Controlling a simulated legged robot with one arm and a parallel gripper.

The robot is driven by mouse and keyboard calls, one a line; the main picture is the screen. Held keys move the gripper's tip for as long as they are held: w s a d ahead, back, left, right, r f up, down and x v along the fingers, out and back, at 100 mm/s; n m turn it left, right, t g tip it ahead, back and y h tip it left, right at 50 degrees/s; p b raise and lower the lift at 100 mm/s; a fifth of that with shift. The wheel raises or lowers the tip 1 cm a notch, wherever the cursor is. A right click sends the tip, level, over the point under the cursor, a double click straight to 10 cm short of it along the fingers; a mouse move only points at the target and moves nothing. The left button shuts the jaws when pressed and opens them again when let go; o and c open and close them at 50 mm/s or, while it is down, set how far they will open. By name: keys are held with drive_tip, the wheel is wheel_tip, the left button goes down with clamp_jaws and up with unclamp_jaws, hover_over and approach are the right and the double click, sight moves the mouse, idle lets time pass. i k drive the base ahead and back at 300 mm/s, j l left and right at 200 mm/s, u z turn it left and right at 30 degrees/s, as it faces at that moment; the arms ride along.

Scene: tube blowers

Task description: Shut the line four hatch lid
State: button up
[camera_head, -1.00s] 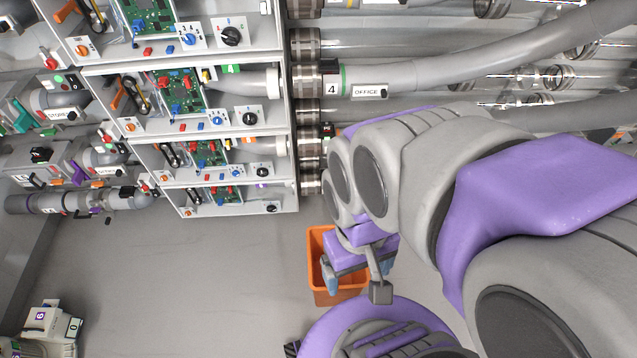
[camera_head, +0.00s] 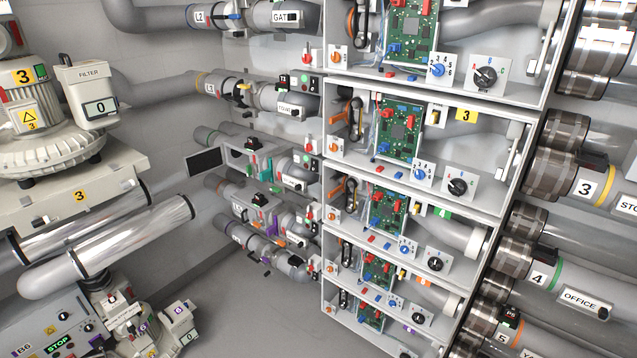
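Line four shows at the lower right as a grey tube (camera_head: 572,286) with a green band, a "4" label and an "OFFICE" label. A small black part sits on its metal coupling (camera_head: 520,262). A green "4" tag (camera_head: 442,212) marks one cabinet bay, where a grey tube (camera_head: 450,234) runs behind the dials. I cannot make out a hatch lid on line four, or whether one is open. A dark rectangular plate (camera_head: 204,161) sticks out left of the tubes at the back wall; I cannot tell what it is. My gripper is out of view.
The tall cabinet (camera_head: 325,165) of stacked bays holds green circuit boards and dials. A blower marked 3 (camera_head: 45,125) and shiny tubes (camera_head: 110,245) fill the left side. A control panel (camera_head: 50,325) stands at the lower left. Grey floor (camera_head: 255,315) is free in the middle.

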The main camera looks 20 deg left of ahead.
sight(201, 162)
drive_tip(key=i+j+u, duration=0.1)
drive_tip(key=j, duration=0.3)
drive_tip(key=i+j+u, duration=0.1)
drive_tip(key=j, duration=0.35)
drive_tip(key=i+j+u, duration=0.15)
drive_tip(key=i+j, duration=0.15)
drive_tip(key=i+j+u, duration=0.1)
drive_tip(key=j, duration=0.35)
drive_tip(key=i+j+u, duration=0.2)
drive_tip(key=i+u, duration=0.25)
drive_tip(key=i, duration=0.6)
drive_tip(key=i+l+u, duration=0.15)
drive_tip(key=i+u, duration=0.3)
drive_tip(key=i, duration=0.55)
